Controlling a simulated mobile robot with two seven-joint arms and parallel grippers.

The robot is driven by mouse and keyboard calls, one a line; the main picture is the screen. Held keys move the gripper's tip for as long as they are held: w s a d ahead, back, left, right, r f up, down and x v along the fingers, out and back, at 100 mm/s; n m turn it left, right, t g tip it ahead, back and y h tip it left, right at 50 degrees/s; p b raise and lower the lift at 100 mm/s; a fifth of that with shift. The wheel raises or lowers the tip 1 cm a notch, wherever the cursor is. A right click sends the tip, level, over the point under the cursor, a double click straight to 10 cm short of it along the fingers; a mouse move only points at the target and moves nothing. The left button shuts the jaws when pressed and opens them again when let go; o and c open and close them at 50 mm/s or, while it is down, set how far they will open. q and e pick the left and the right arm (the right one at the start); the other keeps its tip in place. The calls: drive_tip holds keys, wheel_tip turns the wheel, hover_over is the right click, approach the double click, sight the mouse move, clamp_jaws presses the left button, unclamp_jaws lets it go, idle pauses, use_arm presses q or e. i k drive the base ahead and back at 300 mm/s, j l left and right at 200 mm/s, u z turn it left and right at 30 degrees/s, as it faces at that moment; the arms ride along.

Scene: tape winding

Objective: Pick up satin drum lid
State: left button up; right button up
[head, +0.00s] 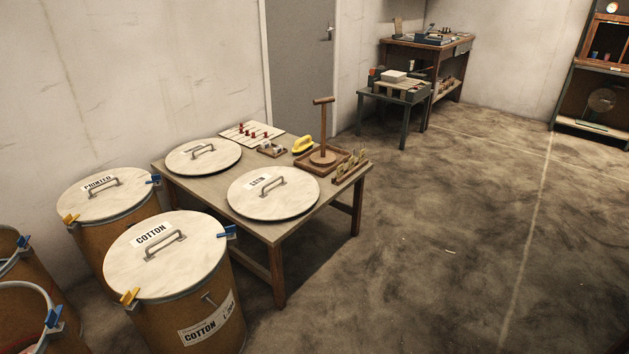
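The satin drum lid (280,206) is a round, pale disc with a metal handle and a partly legible label that seems to read SATIN. It lies flat on the front part of the wooden table (258,228), handle up. A second round lid (200,166) with a handle lies behind and to the left of it on the same table, apart from it; I cannot read a label on it. Neither of my grippers shows in the head view.
Lidded drums labelled COTTON (190,262) and PRINTED (110,207) stand left of the table. Two drums without lids (30,330) are at the lower left. A wooden stand (322,140), a yellow object (303,145) and small trays fill the table's back. Floor (430,260) right is clear.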

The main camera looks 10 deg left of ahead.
sight(275, 193)
drive_tip(key=i+l+z, duration=0.15)
drive_tip(key=i+z, duration=0.2)
drive_tip(key=i, duration=0.25)
drive_tip(key=i+z, duration=0.35)
drive_tip(key=i, duration=0.25)
drive_tip(key=i+l+u, duration=0.1)
drive_tip(key=i, duration=1.25)
drive_tip(key=i+u, duration=0.25)
drive_tip(key=u, duration=0.15)
drive_tip(key=i+u, duration=0.55)
drive_tip(key=u, duration=0.25)
drive_tip(key=i+u, duration=0.3)
drive_tip(key=u, duration=0.2)
drive_tip(key=i+u, duration=0.25)
drive_tip(key=u, duration=0.2)
